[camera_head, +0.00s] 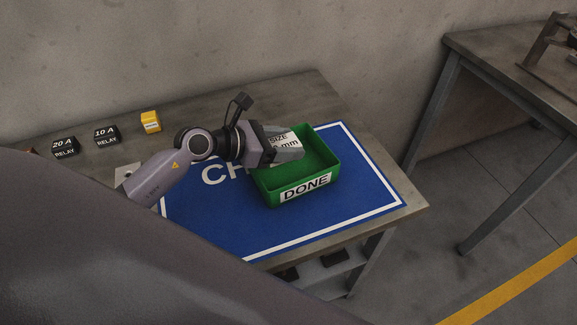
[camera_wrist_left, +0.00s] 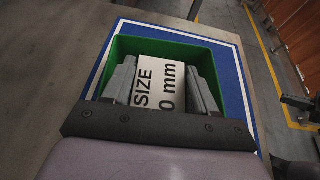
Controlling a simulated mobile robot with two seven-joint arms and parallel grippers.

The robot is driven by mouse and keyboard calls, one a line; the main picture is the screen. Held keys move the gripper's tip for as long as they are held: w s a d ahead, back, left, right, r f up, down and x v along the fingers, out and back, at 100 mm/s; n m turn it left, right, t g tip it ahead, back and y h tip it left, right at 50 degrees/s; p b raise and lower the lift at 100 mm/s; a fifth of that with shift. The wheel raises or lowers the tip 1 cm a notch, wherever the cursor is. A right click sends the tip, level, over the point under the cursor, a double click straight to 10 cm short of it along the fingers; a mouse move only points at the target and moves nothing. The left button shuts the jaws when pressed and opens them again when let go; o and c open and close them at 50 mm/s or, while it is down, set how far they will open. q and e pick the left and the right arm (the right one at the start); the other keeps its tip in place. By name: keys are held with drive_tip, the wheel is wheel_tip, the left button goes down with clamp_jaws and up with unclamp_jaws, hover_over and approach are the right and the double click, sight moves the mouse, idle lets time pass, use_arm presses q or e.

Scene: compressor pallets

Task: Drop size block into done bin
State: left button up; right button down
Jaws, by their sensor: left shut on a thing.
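The size block (camera_head: 287,139) is a white block with "SIZE" and "mm" in black letters. It also fills the middle of the left wrist view (camera_wrist_left: 158,84). My left gripper (camera_head: 289,151) is shut on the block, with a grey finger on each side of it in the left wrist view. The green done bin (camera_head: 304,188), marked "DONE", stands on a blue mat. The gripper and block are over the bin's opening; the exact height above its floor is hard to tell. Part of the bin's inside is hidden by the gripper.
The blue mat (camera_head: 365,189) with a white border lies on a grey table (camera_head: 285,92). Two black relay blocks (camera_head: 65,147) (camera_head: 106,136) and a yellow block (camera_head: 150,122) stand along the back left. Another table (camera_head: 500,60) stands at the right, across a floor gap.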

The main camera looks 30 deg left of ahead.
use_arm(q)
drive_tip(key=o, duration=1.2)
drive_tip(key=shift+b+v, duration=0.45)
drive_tip(key=shift+v, duration=3.15)
drive_tip(key=shift+r, duration=0.1)
drive_tip(key=shift+s+d, duration=0.1)
